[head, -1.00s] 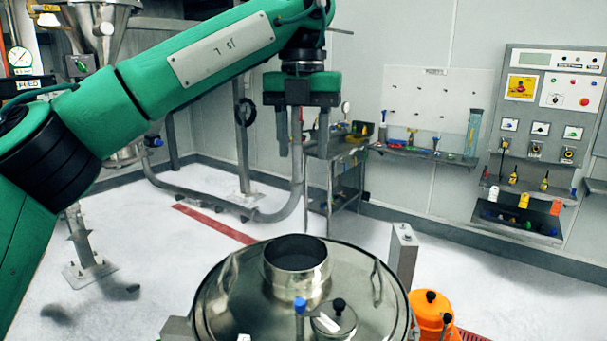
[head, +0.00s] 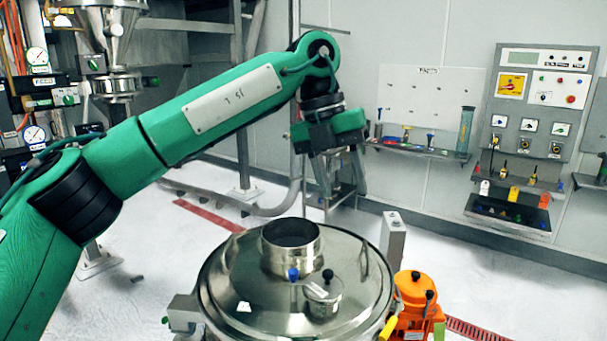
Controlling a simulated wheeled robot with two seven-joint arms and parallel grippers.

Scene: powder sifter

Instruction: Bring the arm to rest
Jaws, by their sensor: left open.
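My left arm is green with black joints and reaches in from the left across the upper middle of the head view. My left gripper (head: 343,190) points downward with its two grey fingers apart. It holds nothing that I can see. It hangs above and behind the steel sifter (head: 245,285) in this view, apart from its lid and its round top opening (head: 291,245). My right gripper is not in view.
An orange device (head: 415,300) stands beside the sifter at the right. A grey post (head: 392,240) rises behind it. A control panel (head: 540,95) and a tool shelf (head: 420,150) are on the back wall. A steel hopper (head: 105,40) stands at the upper left. White floor lies between.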

